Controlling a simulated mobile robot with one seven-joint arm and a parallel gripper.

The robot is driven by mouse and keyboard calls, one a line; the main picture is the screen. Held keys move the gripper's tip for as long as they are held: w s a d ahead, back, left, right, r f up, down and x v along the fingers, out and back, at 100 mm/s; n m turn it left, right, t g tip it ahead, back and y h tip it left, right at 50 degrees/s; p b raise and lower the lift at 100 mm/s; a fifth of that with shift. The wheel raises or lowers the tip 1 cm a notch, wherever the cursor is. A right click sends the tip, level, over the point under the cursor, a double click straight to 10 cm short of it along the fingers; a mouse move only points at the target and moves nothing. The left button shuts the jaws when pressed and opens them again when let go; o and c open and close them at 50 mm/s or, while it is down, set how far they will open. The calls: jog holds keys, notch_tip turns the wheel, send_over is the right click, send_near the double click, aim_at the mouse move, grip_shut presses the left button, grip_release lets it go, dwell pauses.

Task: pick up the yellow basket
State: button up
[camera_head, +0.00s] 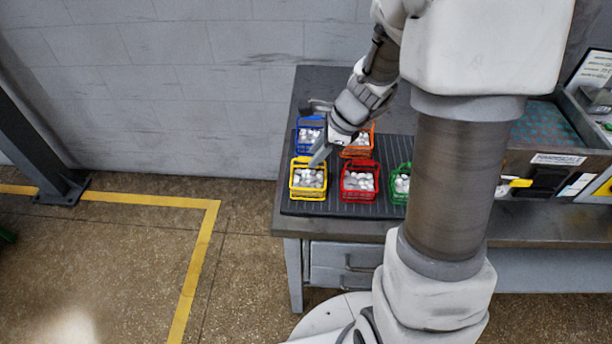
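The yellow basket (308,194) stands upright at the front left of a dark ribbed mat on the workbench. It is filled with whitish round pieces. My gripper (318,158) reaches down from the upper right, its fingertips at the far rim of the yellow basket. I cannot tell whether it touches the basket, and the view is too small to show the gap between the fingers.
A red basket (359,197) stands close on the right, a blue basket (309,121) behind, and an orange basket (357,150) behind right. A green basket (401,197) is partly hidden by my arm. The ribbed mat (345,210) lies near the bench's front edge. A machine (550,155) stands at right.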

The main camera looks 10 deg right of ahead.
aim_at(307, 161)
jog(key=b+x, duration=0.1)
jog(key=x, duration=0.6)
jog(key=shift+w+a+r, duration=0.1)
jog(key=shift+a+r, duration=0.05)
grip_shut()
jog(key=shift+r, duration=0.1)
dwell(1.1)
